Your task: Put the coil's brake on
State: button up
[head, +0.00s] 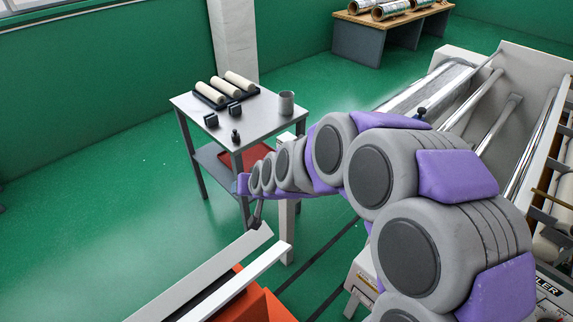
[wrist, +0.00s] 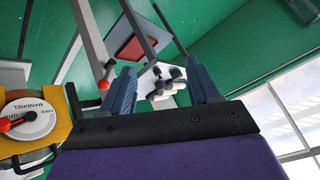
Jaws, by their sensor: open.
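My gripper (wrist: 158,70) is open in the wrist view, its two blue-grey fingers apart with nothing held between them. Beyond the gap is a white part with dark knobs (wrist: 168,82). A grey bar ending in a red ball (wrist: 103,85) hangs just left of the left finger; I cannot tell whether it is the brake lever. Further left is a round white dial marked MANDREL, FREE and GRIP (wrist: 28,120), with a red-tipped black handle on it. In the head view my gripper (head: 257,217) is small and points down above a pale channel (head: 215,270). The coil is not clearly seen.
A grey side table (head: 262,122) with white rolls (head: 238,80), small dark blocks and a grey cup (head: 287,103) stands behind my arm. An orange body (head: 250,300) lies at the front. A large roller machine (head: 510,110) fills the right. Green floor is open at left.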

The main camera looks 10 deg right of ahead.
jog(key=w+f+m+t+h, duration=0.1)
jog(key=w+f+m+t, duration=0.2)
jog(key=w, duration=0.6)
jog(key=w+d+f+m+t+h+b, duration=0.25)
jog(key=w+d+f+t+h, duration=0.35)
jog(key=w+d+f+h, duration=0.45)
jog(key=shift+m+y, duration=0.35)
jog(key=shift+y, duration=0.1)
jog(key=shift+w+d+f+b, duration=0.3)
jog(key=shift+w+d, duration=0.3)
jog(key=shift+w, duration=0.2)
jog(key=shift+w+d+f+b, duration=0.25)
jog(key=shift+w+d+b, duration=0.1)
jog(key=shift+w+d, duration=0.4)
jog(key=shift+w+d+f+b, duration=0.3)
jog(key=shift+w+d, duration=0.2)
jog(key=shift+w, duration=0.4)
jog(key=shift+c, duration=0.2)
grip_shut()
jog(key=shift+r, duration=0.1)
